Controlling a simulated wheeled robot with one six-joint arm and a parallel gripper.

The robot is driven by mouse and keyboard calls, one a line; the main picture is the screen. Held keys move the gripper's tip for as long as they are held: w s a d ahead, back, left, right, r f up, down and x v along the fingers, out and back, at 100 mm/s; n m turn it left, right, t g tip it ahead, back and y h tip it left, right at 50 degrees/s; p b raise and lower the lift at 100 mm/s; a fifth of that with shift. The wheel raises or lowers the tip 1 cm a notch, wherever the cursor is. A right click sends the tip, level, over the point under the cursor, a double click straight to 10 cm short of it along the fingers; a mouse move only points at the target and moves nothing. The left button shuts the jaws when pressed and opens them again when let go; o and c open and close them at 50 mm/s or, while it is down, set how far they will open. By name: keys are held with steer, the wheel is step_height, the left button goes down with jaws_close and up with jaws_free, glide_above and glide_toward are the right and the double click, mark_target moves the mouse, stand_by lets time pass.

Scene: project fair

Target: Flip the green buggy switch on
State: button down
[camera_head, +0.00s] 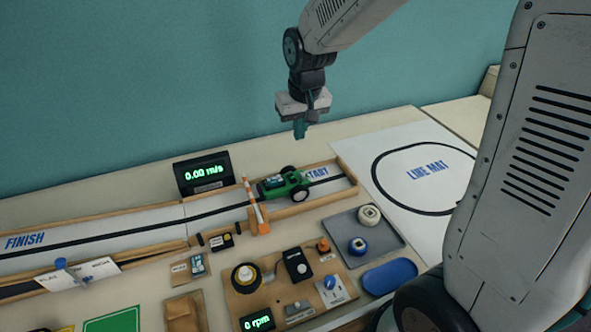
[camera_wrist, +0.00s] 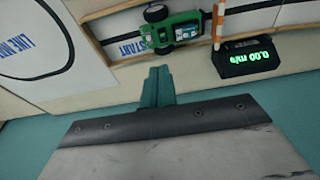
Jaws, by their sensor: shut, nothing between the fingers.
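The green buggy (camera_head: 283,184) stands on the wooden-edged track, by the START mark and just right of a striped orange and white gate post. It also shows at the top of the wrist view (camera_wrist: 178,30), with a black wheel and a blue-grey panel on top. The switch is too small to make out in either view. My gripper (camera_head: 300,130) is shut and empty, pointing down above and behind the track, apart from the buggy. In the wrist view its teal fingers (camera_wrist: 157,82) are together, below the buggy in the picture.
A black speed display (camera_head: 203,172) reading 0.00 m/s stands behind the track, left of the buggy. The striped gate post (camera_head: 254,205) is close to the buggy's left end. A grey tray (camera_head: 372,255) and a wooden control board (camera_head: 245,302) lie in front. The line mat (camera_head: 415,165) is at right.

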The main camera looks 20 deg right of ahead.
steer(key=w+f, duration=0.1)
steer(key=f, duration=0.1)
glide_above(295, 177)
steer(key=s, duration=0.1)
steer(key=s+x, duration=0.1)
steer(key=x, duration=0.6)
steer(key=s+x, duration=0.1)
steer(key=x, duration=0.3)
steer(key=shift+s+a+f, duration=0.2)
steer(key=shift+s, duration=0.1)
steer(key=shift+s+f, duration=0.1)
steer(key=shift+f, duration=0.65)
